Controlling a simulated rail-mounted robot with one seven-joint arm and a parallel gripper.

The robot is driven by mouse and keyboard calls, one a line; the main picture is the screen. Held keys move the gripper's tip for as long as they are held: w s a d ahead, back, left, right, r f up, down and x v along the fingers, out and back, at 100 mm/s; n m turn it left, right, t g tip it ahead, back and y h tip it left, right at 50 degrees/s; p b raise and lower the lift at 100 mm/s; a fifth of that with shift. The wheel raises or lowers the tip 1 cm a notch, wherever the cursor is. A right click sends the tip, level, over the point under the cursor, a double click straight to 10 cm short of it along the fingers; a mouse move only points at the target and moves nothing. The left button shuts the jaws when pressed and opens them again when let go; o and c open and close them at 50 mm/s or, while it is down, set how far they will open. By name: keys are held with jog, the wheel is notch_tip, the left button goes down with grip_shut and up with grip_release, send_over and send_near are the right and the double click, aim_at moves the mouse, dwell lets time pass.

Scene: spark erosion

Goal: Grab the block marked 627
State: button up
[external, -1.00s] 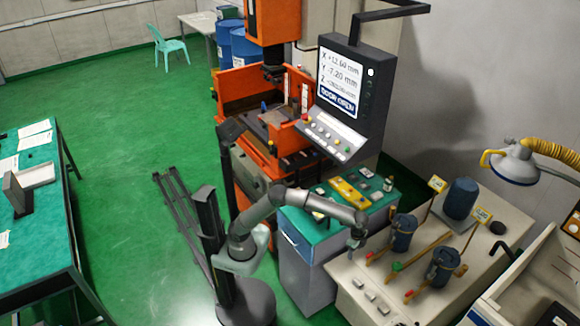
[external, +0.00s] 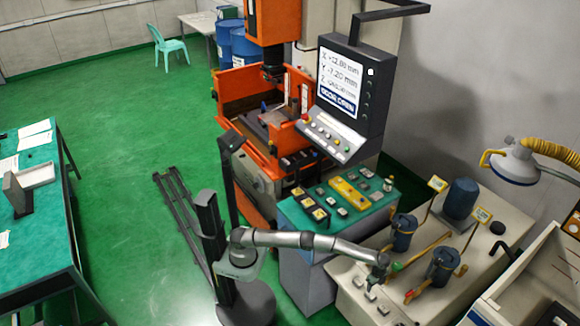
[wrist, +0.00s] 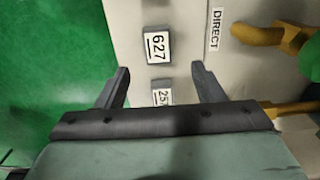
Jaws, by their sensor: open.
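The block marked 627 (wrist: 156,46) is a small grey block with a white number label. It stands on the pale cabinet top in the wrist view, just beyond my fingertips. My gripper (wrist: 161,70) is open and empty, its two fingers spread wide. A second block, with a label starting 25 (wrist: 161,97), lies between the fingers in the picture, its last digit hidden by my gripper's body. In the external view my gripper (external: 374,278) hangs over the small blocks on the cabinet; their numbers are too small to read there.
The pale cabinet (external: 345,300) also carries dark pumps (external: 442,268) with yellow pipes and handles right of the blocks. A DIRECT label (wrist: 215,29) lies right of the 627 block. Green floor (wrist: 50,70) is on the left. A teal-topped cabinet (external: 318,232) with parts stands behind.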

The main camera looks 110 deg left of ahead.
aim_at(371, 295)
notch_tip(371, 295, down, 9)
jog(key=shift+s+d+r+p, duration=0.1)
jog(key=shift+d+p, duration=0.05)
jog(key=shift+p, duration=0.25)
jog(key=c, duration=1.2)
jog(key=shift+r, duration=0.1)
grip_shut()
